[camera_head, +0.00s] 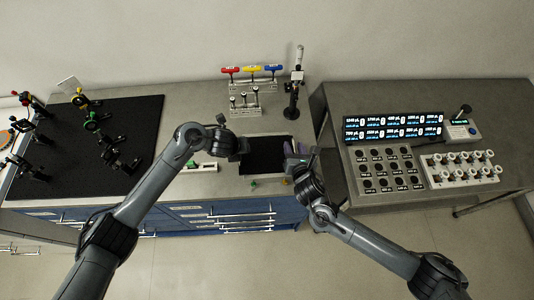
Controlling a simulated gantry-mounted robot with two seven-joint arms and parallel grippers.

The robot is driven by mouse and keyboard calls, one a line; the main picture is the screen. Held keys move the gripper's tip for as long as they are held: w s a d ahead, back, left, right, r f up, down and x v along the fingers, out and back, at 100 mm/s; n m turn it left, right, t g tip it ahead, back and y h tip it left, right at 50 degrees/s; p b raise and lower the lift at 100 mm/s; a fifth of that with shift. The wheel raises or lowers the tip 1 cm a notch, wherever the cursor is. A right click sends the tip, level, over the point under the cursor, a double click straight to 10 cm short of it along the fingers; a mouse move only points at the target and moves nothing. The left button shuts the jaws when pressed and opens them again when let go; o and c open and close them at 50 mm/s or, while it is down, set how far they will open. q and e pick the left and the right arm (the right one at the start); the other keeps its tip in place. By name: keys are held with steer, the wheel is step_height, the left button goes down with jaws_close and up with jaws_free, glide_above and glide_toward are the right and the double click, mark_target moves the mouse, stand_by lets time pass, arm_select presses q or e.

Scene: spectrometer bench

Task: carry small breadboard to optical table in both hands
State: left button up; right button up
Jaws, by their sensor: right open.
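The small breadboard (265,156) is a black square plate lying on the grey bench top near its front edge. My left gripper (241,147) is at the plate's left edge; its fingers are too small and dark to tell whether they are open or shut. My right gripper (292,153) is open at the plate's right edge; I cannot tell whether it touches. The optical table (135,120) is the large black perforated surface at the left, with several optical mounts standing on it.
Behind the plate stand a rack of coloured T-handle tools (252,70), a smaller holder (243,104) and a black post stand (292,100). A white-and-green item (203,167) lies left of the plate. The right bench (400,95) carries displays and trays.

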arm_select(q)
steer(key=shift+c, duration=0.3)
arm_select(e)
steer(key=shift+c, duration=0.3)
arm_select(q)
jaws_close()
arm_select(e)
jaws_close()
